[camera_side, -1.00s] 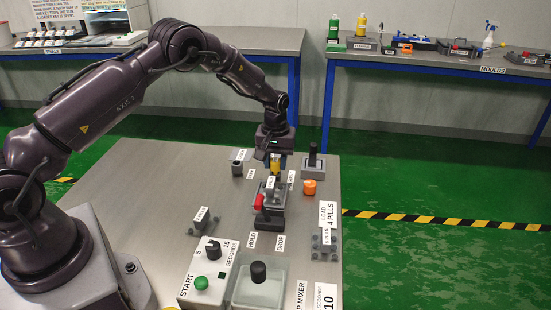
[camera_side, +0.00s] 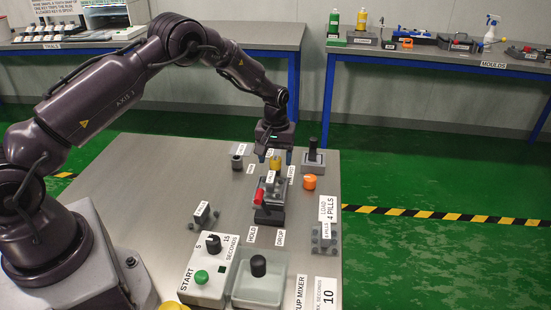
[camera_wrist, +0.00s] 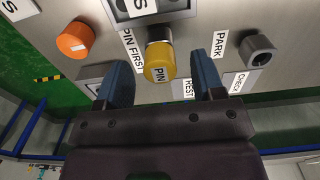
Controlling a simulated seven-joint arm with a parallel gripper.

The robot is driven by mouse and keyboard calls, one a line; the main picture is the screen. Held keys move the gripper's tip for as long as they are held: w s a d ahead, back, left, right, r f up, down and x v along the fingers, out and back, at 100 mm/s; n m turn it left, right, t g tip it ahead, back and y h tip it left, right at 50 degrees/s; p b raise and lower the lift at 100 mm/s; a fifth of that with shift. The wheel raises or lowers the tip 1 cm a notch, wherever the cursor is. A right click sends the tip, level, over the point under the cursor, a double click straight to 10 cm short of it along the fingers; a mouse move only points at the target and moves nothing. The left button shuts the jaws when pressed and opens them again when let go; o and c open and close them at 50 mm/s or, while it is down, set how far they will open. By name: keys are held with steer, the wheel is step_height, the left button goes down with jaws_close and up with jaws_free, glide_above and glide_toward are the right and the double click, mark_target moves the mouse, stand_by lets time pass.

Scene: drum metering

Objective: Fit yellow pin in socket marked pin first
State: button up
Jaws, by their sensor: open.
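The yellow pin (camera_side: 275,162) stands at the far end of a grey fixture (camera_side: 269,212) in the side view. In the wrist view the yellow pin (camera_wrist: 158,66), lettered PIN, has a silver part against its fixture side. The PIN FIRST label (camera_wrist: 132,50) lies just beside it. The socket itself is hidden by the pin and fixture, so I cannot tell how deep the pin sits. My gripper (camera_side: 276,155) is open above the pin. In the wrist view its blue fingers (camera_wrist: 162,78) are spread on either side with clear gaps.
A dark round holder (camera_wrist: 258,48) stands beside the PARK label (camera_wrist: 220,43). An orange knob (camera_side: 310,182) and a black-handled post (camera_side: 313,152) stand right of the fixture. A red lever (camera_side: 258,196) is on the fixture. The control box (camera_side: 208,268) is nearer the front.

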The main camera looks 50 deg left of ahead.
mark_target(276, 158)
step_height(276, 158, up, 12)
stand_by(0.4)
stand_by(0.7)
